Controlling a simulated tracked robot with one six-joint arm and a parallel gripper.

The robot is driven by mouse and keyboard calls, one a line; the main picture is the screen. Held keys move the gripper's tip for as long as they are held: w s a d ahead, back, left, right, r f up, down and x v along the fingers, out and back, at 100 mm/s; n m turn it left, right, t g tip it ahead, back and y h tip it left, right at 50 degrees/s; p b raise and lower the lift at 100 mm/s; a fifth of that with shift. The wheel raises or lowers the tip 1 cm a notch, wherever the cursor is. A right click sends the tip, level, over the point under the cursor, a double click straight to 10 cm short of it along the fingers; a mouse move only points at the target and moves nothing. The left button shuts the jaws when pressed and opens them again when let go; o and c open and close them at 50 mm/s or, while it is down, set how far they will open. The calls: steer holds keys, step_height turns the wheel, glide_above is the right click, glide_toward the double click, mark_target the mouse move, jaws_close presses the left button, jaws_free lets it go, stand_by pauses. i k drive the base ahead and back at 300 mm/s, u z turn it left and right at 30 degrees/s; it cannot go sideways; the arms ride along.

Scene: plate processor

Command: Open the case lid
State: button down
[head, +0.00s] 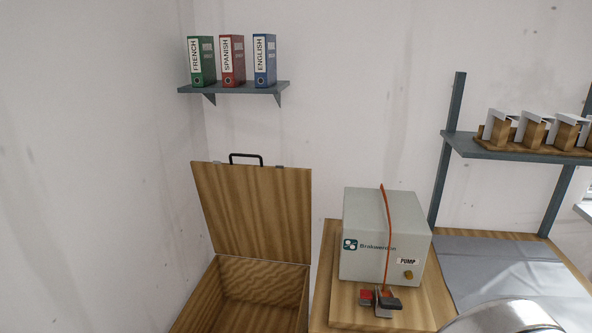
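The wooden case (207,299) stands at the lower left, cut off by the bottom edge of the head view. Its lid (254,212) stands raised at the back, close to upright and leaning slightly back. A dark handle (246,157) is on the lid's top edge. The inside of the case is visible, and the part that shows looks empty. My gripper is not in view, so its opening and what it holds cannot be seen.
A grey pump box (376,246) with an orange tube stands on a wooden base right of the case. A red and black fitting (380,299) sits before it. Grey sheeting (510,270) covers the right table. Binders stand on a wall shelf (235,88); wooden holders occupy another shelf (515,150).

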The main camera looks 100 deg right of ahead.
mark_target(259, 212)
steer(key=u, duration=0.05)
steer(key=k, duration=2.25)
steer(key=z, duration=1.2)
steer(key=i, duration=0.75)
